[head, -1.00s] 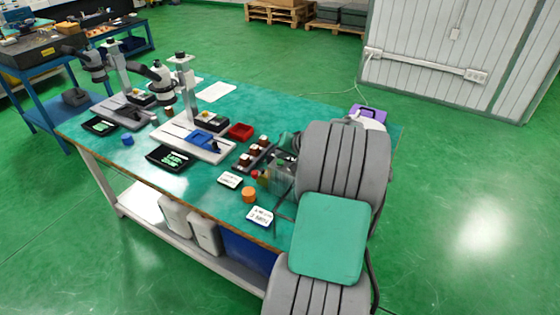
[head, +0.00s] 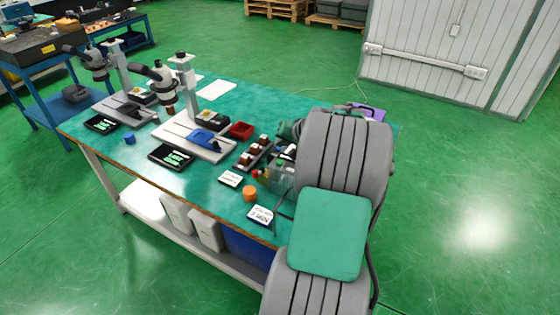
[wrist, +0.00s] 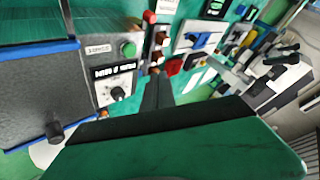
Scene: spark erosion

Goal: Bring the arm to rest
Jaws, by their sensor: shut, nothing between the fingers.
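My arm rises over the right end of the green-topped workbench (head: 215,95) in the head view and hides most of my gripper there. In the wrist view the two dark fingers of my gripper (wrist: 158,90) are together, with nothing between them. I cannot tell how high the fingertips are above the bench top.
Two microscopes stand on the bench; the nearer one (head: 186,80) is left of my arm. An orange cylinder (head: 249,193) and white cards lie near the front edge. A grey panel with a knob (wrist: 118,92) is close left of my fingers. Green floor right of the bench is clear.

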